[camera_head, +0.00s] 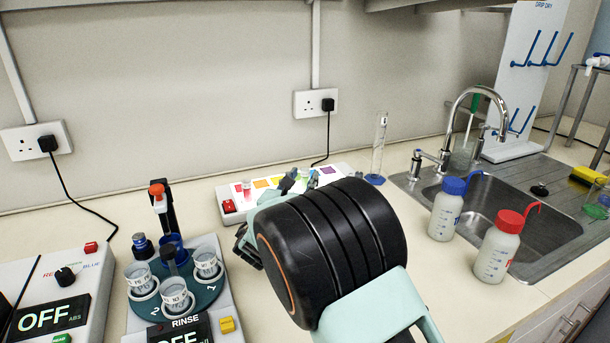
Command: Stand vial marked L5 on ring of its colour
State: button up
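A white panel (222,191) with coloured squares lies at the back of the bench, partly hidden behind my arm. A small clear vial with reddish content (246,190) stands at its left end. Other small items near my fingers are too small to tell apart. No mark L5 can be read, and no coloured ring can be made out for sure. My gripper (290,181) is mostly hidden behind my black wrist. Dark finger parts show over the panel, but whether they are open or hold anything cannot be seen.
A rinse carousel (205,295) with white cups stands at left, beside a box reading OFF (45,318). A glass cylinder (379,146) stands right of the panel. Blue-capped (446,212) and red-capped (497,252) bottles stand before the sink (540,225). Bench between panel and carousel is clear.

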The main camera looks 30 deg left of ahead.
jog(key=s, duration=0.3)
jog(key=s+d, duration=0.1)
jog(key=s, duration=0.2)
jog(key=s+d, duration=0.1)
jog(key=s, duration=0.3)
jog(key=shift+w, duration=0.15)
